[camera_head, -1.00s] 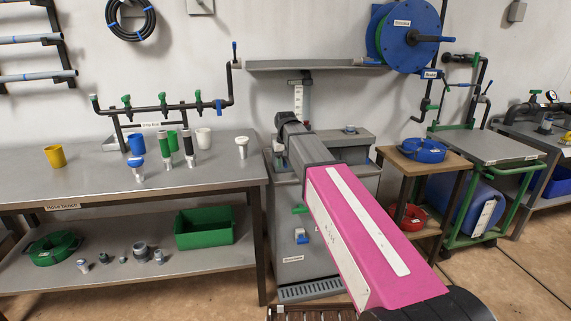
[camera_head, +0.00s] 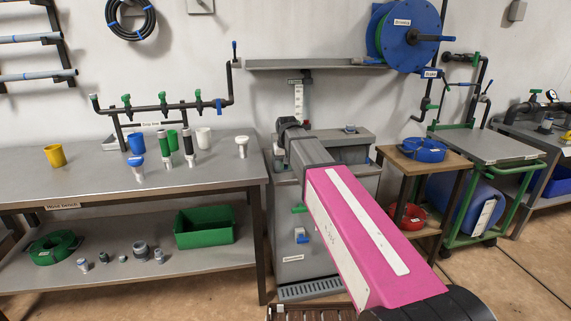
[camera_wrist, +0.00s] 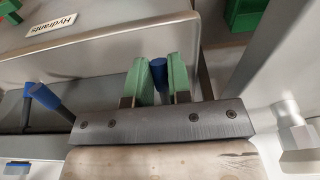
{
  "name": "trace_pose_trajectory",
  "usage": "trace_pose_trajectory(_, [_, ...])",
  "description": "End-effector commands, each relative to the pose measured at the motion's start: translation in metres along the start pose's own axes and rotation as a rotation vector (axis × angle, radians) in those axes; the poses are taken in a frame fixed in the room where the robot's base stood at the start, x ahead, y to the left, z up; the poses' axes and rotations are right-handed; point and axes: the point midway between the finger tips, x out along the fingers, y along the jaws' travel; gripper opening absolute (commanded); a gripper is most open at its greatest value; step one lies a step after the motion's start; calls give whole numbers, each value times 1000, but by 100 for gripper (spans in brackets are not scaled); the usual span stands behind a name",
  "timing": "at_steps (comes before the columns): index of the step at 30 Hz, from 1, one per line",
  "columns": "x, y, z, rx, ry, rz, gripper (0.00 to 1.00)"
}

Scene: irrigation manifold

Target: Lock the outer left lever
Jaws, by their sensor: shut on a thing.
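In the wrist view my gripper (camera_wrist: 159,85) has its two green fingertips closed on the sides of a blue lever handle (camera_wrist: 158,74). The lever's lower part is hidden behind the gripper body. A second blue lever (camera_wrist: 45,98) with a dark stem stands to the left, apart from the fingers. I cannot tell from the frames which of them is the outer left lever. In the head view my pink arm reaches toward the grey cabinet, and my gripper is hidden there.
A grey panel (camera_wrist: 110,25) labelled "Hydrants" lies close above the fingers in the wrist view. A wooden stand (camera_head: 455,163) is at the right.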

Motion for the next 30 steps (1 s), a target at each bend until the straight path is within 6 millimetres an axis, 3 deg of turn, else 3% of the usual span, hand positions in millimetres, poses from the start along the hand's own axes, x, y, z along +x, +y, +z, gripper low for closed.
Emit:
trace_pose_trajectory(10, [25, 0, -2, 1, 311, -1, 0])
trace_pose_trajectory(30, [59, 0, -33, 0, 854, 0, 0])
